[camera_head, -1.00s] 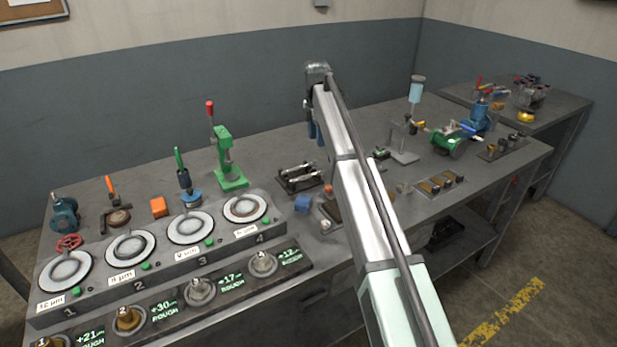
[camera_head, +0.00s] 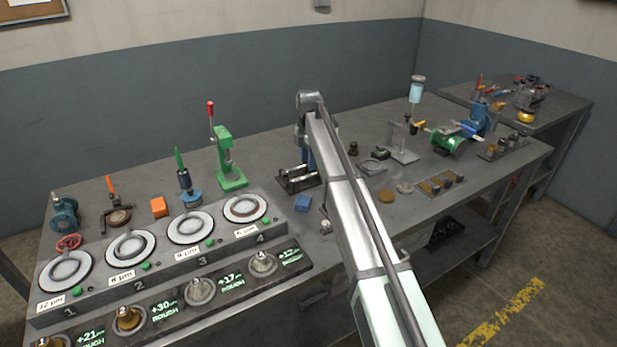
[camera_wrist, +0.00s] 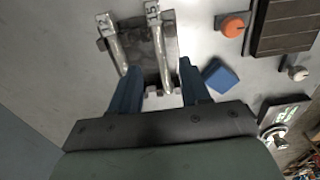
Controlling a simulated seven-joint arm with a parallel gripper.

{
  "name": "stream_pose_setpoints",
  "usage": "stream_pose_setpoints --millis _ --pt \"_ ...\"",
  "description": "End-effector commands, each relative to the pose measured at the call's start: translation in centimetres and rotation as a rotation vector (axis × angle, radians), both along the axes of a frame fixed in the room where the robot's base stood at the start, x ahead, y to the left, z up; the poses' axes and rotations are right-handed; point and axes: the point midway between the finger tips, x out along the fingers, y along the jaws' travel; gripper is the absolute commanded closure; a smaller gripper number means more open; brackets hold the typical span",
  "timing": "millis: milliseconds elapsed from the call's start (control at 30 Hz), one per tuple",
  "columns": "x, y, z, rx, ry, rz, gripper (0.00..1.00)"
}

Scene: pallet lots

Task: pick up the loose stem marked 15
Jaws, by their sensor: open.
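The stem marked 15 (camera_wrist: 157,35) is a silvery rod in the wrist view, its flat marked end at the top. It lies on a dark rack (camera_wrist: 141,58) beside a second, similar stem (camera_wrist: 112,45). My gripper (camera_wrist: 160,67) is open, with one blue finger on each side of stem 15's lower part and no visible contact. The left finger is close to the second stem's lower end. In the head view my gripper (camera_head: 308,165) is low at the rack (camera_head: 291,187), partly hidden by my arm; the stem numbers cannot be read there.
A blue block (camera_head: 303,203) lies just in front of the rack; it also shows right of the fingers in the wrist view (camera_wrist: 220,76). A green press (camera_head: 227,165) stands behind left. The numbered plate console (camera_head: 180,240) fills the front left.

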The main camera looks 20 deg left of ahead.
Motion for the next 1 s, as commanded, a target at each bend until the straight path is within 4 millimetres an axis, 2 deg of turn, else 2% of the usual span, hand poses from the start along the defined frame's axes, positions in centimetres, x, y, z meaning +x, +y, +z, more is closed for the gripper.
stream_pose_setpoints --millis 400,667,1000 --pt "-0.4 0.1 -4.6 0.0 0.0 0.0 0.54" --pt "-0.4 0.2 -4.8 0.001 -0.001 0.0 0.55" --pt "-0.4 0.1 -4.8 0.0 0.0 0.0 0.87"
